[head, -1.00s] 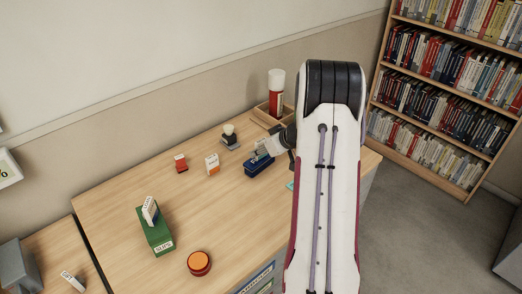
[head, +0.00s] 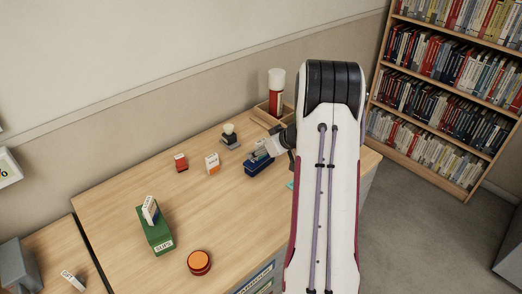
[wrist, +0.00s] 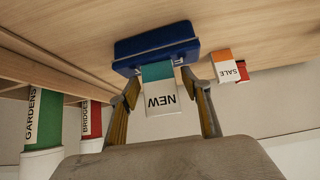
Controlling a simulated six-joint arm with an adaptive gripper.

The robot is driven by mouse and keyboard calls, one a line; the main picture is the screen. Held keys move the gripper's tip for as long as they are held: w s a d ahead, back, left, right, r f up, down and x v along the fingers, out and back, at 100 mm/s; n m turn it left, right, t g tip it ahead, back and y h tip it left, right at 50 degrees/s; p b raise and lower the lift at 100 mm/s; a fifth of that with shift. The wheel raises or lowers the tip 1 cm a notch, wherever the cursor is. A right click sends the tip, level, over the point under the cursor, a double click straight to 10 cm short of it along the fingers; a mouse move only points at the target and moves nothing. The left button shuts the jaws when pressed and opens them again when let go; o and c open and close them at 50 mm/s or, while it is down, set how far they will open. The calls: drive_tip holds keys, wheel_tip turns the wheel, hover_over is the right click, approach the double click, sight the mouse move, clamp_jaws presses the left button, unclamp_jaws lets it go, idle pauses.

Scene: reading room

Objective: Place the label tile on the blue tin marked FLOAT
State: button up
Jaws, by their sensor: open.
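The blue tin (head: 260,167) sits on the wooden desk near its far right part; it also shows in the wrist view (wrist: 155,45). Its FLOAT marking cannot be read here. My gripper (wrist: 160,80) is open, with a finger on each side of the tile and a gap at both sides. In the head view, my gripper (head: 266,150) is just above the tin, and the arm hides part of the desk.
A green tin (head: 157,236) bears a white tile (head: 150,210). An orange-lidded round tin (head: 199,262) is near the front. A red-white bottle (head: 276,92) stands behind.

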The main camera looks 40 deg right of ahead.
drive_tip(key=v, duration=1.2)
drive_tip(key=shift+r, duration=0.15)
idle(0.4)
drive_tip(key=w+a+r+t+h, duration=0.1)
drive_tip(key=w+a+r+h, duration=0.1)
drive_tip(key=r, duration=0.4)
drive_tip(key=w+a+r+h, duration=0.2)
drive_tip(key=r, duration=0.4)
drive_tip(key=s+a+r+m+h, duration=0.2)
drive_tip(key=s+a+r, duration=0.2)
drive_tip(key=a+r, duration=0.4)
drive_tip(key=s+a+f+n+g+y, duration=0.1)
drive_tip(key=s+a+f+g+y, duration=0.1)
drive_tip(key=s+a, duration=0.9)
drive_tip(key=s+a+f+n+g+y, duration=0.1)
drive_tip(key=s+a+f+y, duration=0.3)
drive_tip(key=s+a, duration=0.8)
drive_tip(key=a+g, duration=0.1)
drive_tip(key=a, duration=0.3)
drive_tip(key=shift+s, duration=0.2)
